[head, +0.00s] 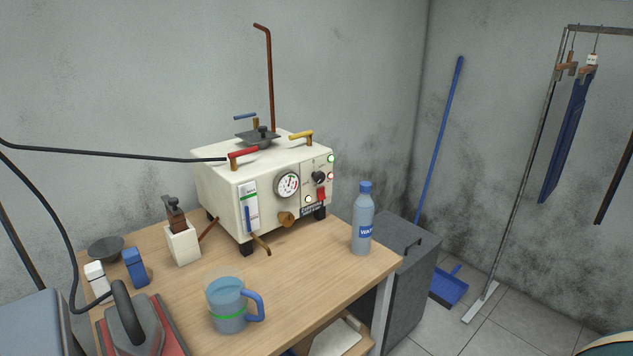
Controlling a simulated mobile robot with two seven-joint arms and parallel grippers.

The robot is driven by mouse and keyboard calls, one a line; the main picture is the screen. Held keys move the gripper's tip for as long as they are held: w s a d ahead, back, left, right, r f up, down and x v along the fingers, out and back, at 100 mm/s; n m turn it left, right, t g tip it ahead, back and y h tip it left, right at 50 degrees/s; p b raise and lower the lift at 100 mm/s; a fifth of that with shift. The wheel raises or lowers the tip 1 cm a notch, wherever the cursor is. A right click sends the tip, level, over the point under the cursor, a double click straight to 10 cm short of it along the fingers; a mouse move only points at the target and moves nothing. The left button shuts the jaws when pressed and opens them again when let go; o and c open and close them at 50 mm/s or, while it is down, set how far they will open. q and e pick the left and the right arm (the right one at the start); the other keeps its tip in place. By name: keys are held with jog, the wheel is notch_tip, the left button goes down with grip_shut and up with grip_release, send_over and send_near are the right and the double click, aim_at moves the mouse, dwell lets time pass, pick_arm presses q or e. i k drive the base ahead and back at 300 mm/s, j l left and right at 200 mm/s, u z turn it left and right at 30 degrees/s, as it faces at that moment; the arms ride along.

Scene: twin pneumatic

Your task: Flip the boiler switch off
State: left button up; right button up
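The boiler (222,195) is a cream box on dark feet on the wooden table, with a round gauge (287,184) on its front. A small red switch (321,194) sits at the lower right of the front panel, below a black knob (318,177). Neither of my grippers shows in the head view.
A water bottle (362,222) stands right of the boiler. A black hose (110,152) crosses at left. A grey cabinet (405,275) stands beside the table.

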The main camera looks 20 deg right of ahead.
aim_at(320, 193)
jog(key=l+u, duration=0.2)
jog(key=u, duration=0.15)
jog(key=l+u, duration=0.15)
jog(key=u, duration=0.15)
jog(key=l+u, duration=0.2)
jog(key=u, duration=0.15)
jog(key=l+u, duration=0.15)
jog(key=l, duration=0.2)
jog(key=k+l+u, duration=0.15)
jog(key=l, duration=0.2)
jog(key=k+l+u, duration=0.15)
jog(key=l, duration=0.25)
jog(key=k+l, duration=0.1)
jog(key=l, duration=0.25)
jog(key=k+l, duration=0.1)
jog(key=l, duration=0.3)
jog(key=k+l+u, duration=0.1)
jog(key=l, duration=0.25)
jog(key=k+l, duration=0.15)
jog(key=l, duration=0.25)
jog(key=k+l, duration=0.15)
jog(key=l, duration=0.2)
